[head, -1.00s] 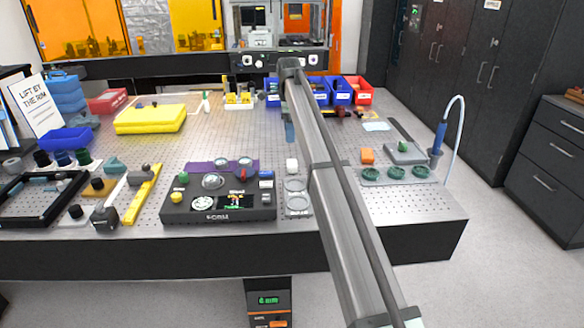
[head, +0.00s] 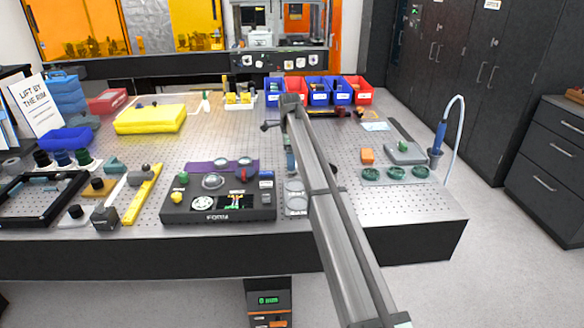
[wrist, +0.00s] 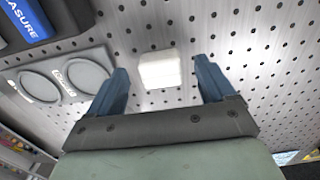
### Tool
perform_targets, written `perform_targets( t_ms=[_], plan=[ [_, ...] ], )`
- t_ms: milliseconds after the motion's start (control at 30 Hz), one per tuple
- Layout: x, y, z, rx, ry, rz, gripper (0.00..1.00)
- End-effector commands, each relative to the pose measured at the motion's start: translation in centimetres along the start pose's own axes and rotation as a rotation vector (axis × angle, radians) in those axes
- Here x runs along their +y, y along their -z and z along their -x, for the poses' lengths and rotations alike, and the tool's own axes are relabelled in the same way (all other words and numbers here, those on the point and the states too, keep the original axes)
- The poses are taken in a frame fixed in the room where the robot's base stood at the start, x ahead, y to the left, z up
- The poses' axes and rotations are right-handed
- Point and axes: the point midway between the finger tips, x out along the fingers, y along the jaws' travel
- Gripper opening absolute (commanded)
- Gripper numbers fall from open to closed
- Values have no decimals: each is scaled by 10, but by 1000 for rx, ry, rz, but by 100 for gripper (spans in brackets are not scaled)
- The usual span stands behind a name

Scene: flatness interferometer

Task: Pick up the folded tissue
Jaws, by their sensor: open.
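The folded tissue (wrist: 160,70) appears as a small white block lying on the perforated table top in the wrist view. My gripper (wrist: 161,72) is open, with one blue finger on each side of the white block in the picture and visible gaps to both. I cannot tell how far above it the fingertips are. In the head view my gripper (head: 290,161) hangs beside the control box's right edge, and the white block is hidden behind my arm.
Two round recesses in a grey plate (head: 296,210) lie close to the left of my gripper. The black control box (head: 190,213) is left of that. An orange block (head: 367,156) and a tray of green discs (head: 372,176) stand right. A pale flat sheet (head: 376,127) lies farther back.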

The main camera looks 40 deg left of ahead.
Motion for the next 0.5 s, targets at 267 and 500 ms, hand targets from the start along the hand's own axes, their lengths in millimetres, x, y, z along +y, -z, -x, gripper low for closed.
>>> perform_targets(
  t_ms=[267,500],
  plan=[
    [0,0,-24,0,1,0,83],
    [0,0,-23,0,1,0,74]
  ],
)
